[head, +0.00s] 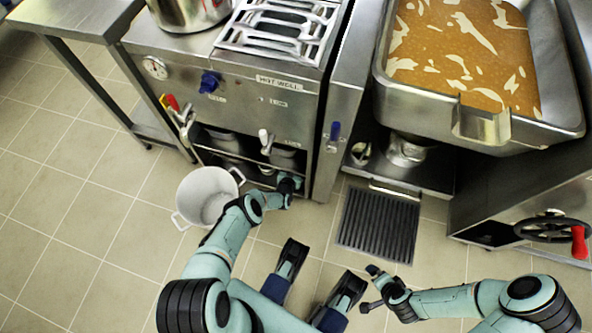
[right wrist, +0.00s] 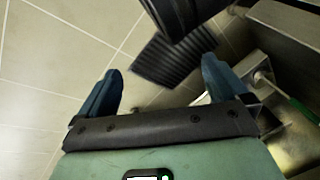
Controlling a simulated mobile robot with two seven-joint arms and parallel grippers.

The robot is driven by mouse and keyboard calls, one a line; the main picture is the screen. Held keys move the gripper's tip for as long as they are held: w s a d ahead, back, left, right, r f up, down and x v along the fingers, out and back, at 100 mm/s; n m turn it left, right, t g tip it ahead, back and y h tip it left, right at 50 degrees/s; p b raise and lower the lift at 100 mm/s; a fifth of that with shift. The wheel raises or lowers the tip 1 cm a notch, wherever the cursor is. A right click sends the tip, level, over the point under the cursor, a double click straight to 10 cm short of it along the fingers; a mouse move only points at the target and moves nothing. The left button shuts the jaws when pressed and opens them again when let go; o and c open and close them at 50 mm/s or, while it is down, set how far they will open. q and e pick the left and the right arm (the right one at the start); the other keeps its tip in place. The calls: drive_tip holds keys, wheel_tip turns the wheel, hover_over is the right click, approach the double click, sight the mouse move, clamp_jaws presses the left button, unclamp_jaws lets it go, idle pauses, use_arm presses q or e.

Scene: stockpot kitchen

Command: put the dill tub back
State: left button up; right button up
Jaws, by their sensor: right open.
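I cannot pick out a dill tub for certain in either view. My left gripper (head: 291,184) is low at the front of the hot well unit (head: 262,92), by its lower shelf opening. Its fingers are small and partly hidden, so I cannot tell whether they hold anything. My right gripper (head: 368,288) is low over the floor, in front of the dark floor grate. In the right wrist view my right gripper (right wrist: 163,86) is open, with nothing between its fingers.
A white two-handled pot (head: 206,195) stands on the floor left of my left forearm. The dark floor grate (head: 379,224) lies ahead of my right gripper. A large pan of orange food (head: 465,60) is at upper right, with a red-handled wheel (head: 553,228) below. Floor at left is clear.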

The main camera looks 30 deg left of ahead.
use_arm(q)
drive_tip(key=shift+s+f+b, duration=0.2)
drive_tip(key=shift+f+b, duration=0.1)
drive_tip(key=shift+f, duration=1)
use_arm(e)
drive_tip(key=shift+s+d+f+g, duration=0.15)
drive_tip(key=shift+s+f+g, duration=0.1)
drive_tip(key=shift+s+f, duration=0.4)
drive_tip(key=shift+s+d+f+g, duration=0.15)
drive_tip(key=shift+s+f+g, duration=0.1)
drive_tip(key=shift+s+f, duration=0.4)
use_arm(q)
drive_tip(key=shift+d, duration=0.1)
use_arm(e)
drive_tip(key=shift+f, duration=0.15)
use_arm(q)
drive_tip(key=shift+f, duration=0.1)
drive_tip(key=o, duration=0.8)
use_arm(e)
drive_tip(key=shift+s+f, duration=0.1)
drive_tip(key=shift+f, duration=0.05)
